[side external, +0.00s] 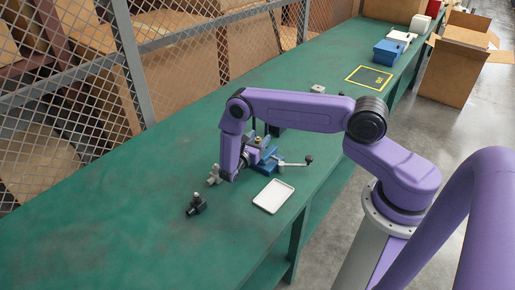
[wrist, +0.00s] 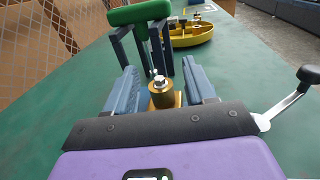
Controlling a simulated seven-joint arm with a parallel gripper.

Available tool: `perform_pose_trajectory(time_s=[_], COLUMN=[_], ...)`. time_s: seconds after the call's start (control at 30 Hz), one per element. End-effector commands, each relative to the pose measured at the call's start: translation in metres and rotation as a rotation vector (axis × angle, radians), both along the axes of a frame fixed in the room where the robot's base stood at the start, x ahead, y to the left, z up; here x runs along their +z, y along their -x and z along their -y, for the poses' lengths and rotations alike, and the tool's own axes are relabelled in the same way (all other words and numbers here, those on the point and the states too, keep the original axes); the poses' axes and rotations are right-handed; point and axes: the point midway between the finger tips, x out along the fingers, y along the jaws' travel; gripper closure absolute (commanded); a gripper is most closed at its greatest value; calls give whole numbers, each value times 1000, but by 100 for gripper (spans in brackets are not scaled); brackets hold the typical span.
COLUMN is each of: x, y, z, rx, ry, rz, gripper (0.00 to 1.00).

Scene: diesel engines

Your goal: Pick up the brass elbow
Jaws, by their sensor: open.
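The brass elbow (wrist: 163,97) shows in the wrist view with a bright hex nut on top. It stands between the two ridged blue-grey fingers of my gripper (wrist: 160,66), which are open, with a gap on each side of it. How deep it sits between them I cannot tell. In the side view my gripper (side external: 250,155) is low over the bench beside a blue vise (side external: 267,166), largely hidden by my arm. A small brass spot, likely the elbow (side external: 258,139), shows just above the vise.
The vise handle (wrist: 290,105) sticks out at right. A green-topped frame (wrist: 140,12) and yellow bowl (wrist: 192,38) stand beyond. A grey fitting (side external: 214,175), black fitting (side external: 197,205) and white tray (side external: 273,196) lie near. The bench's front left is clear.

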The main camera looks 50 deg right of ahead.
Motion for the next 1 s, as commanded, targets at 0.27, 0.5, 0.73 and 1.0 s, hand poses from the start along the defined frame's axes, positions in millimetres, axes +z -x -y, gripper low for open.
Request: perform_pose_trajectory(time_s=[0.27, 0.5, 0.73, 1.0], x=[0, 1, 1, 16], y=[0, -1, -1, -1], z=[2, 2, 2, 2], rx=[0, 0, 0, 0], ry=[0, 1, 1, 1], rz=[0, 0, 1, 2], gripper=[52, 100, 100, 100])
